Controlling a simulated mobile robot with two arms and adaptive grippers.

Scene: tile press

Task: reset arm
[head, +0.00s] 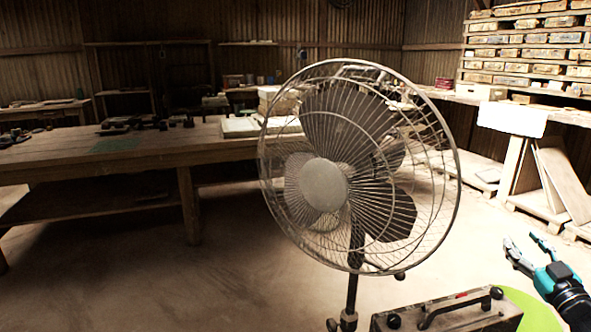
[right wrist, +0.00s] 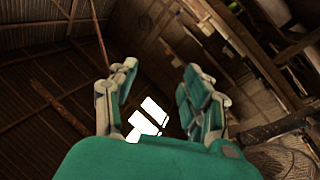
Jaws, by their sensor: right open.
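My right gripper (head: 527,250) is at the lower right of the head view, with its fingers apart and nothing between them. In the right wrist view its two fingers (right wrist: 158,95) stand spread, pointing toward the dark roof and walls. It hangs in free air to the right of the standing fan and touches nothing that I can see. My left gripper is in neither view.
A large standing fan (head: 325,185) fills the middle of the head view. A metal box with a handle (head: 450,312) is at the bottom. A long wooden table (head: 120,152) stands at left. Stacked tile racks (head: 525,52) are at the back right. Open floor lies between.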

